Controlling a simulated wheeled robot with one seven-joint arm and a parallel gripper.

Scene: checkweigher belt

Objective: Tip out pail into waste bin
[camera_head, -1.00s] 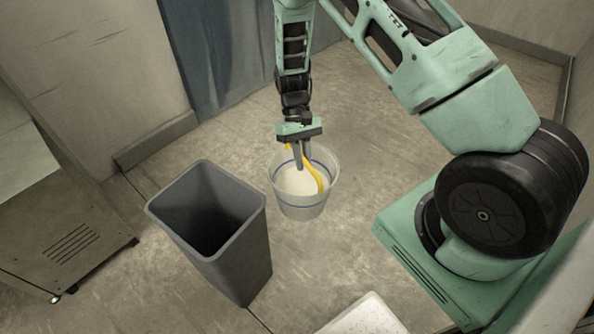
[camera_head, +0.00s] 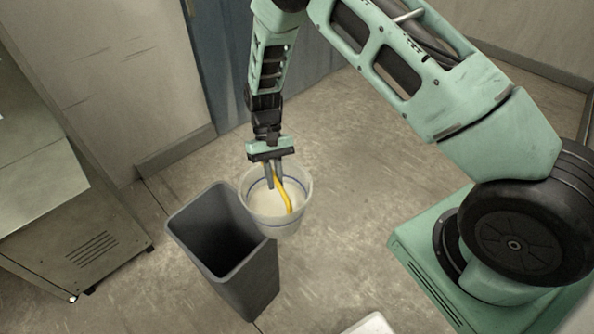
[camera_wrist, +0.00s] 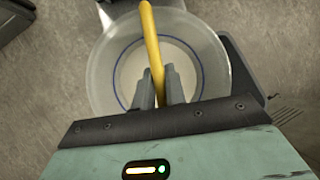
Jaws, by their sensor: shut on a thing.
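The pail (camera_head: 274,222) is whitish and translucent, with a blue line around it and a yellow handle (camera_head: 287,196). In the head view it hangs upright beside the right rim of the waste bin and overlaps its edge in the picture. My gripper (camera_head: 273,184) is shut on the yellow handle above the pail's opening. In the wrist view the fingers of my gripper (camera_wrist: 161,92) close around the handle (camera_wrist: 151,42), and the pail (camera_wrist: 103,69) shows below with a pale inside; I cannot tell its contents. The grey waste bin (camera_head: 245,287) stands open and upright, its inside dark.
A metal cabinet (camera_head: 75,235) on casters stands at the left. A wall and a blue-grey curtain (camera_head: 225,75) are behind. A white-topped object (camera_head: 370,325) shows at the bottom edge. The floor (camera_head: 360,160) right of the pail is clear.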

